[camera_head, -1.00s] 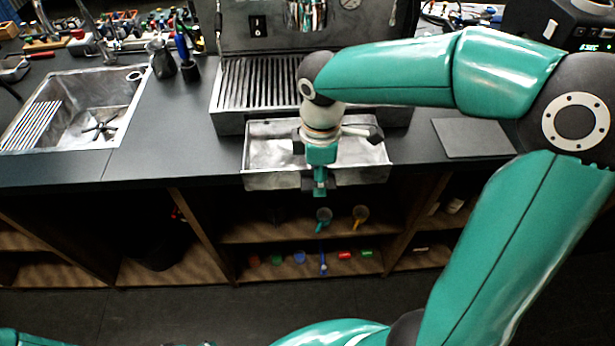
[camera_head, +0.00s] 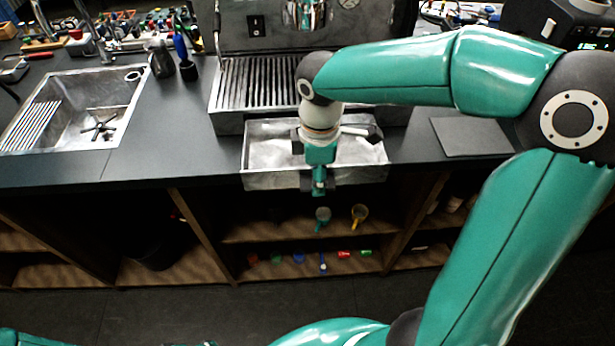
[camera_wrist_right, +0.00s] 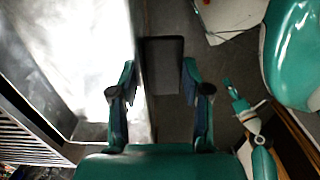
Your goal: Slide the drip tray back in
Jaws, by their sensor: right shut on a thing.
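The drip tray (camera_head: 262,180) is an open, shiny metal box. In the head view it juts out from below the slatted front of the brewer (camera_head: 228,122), over the counter's front edge. My right gripper (camera_head: 319,185) points down at the middle of the tray's front wall. In the right wrist view, my right gripper (camera_wrist_right: 160,85) has its fingers on either side of a dark, flat handle (camera_wrist_right: 163,62) beside the tray's bright wall (camera_wrist_right: 100,60). It is shut on this handle. The arm hides part of the tray.
A sink (camera_head: 75,110) is set into the counter at left. A dark flat mat (camera_head: 470,137) lies on the counter right of the tray. Shelves (camera_head: 240,235) below hold several small coloured items. A pitcher (camera_head: 160,60) stands left of the brewer.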

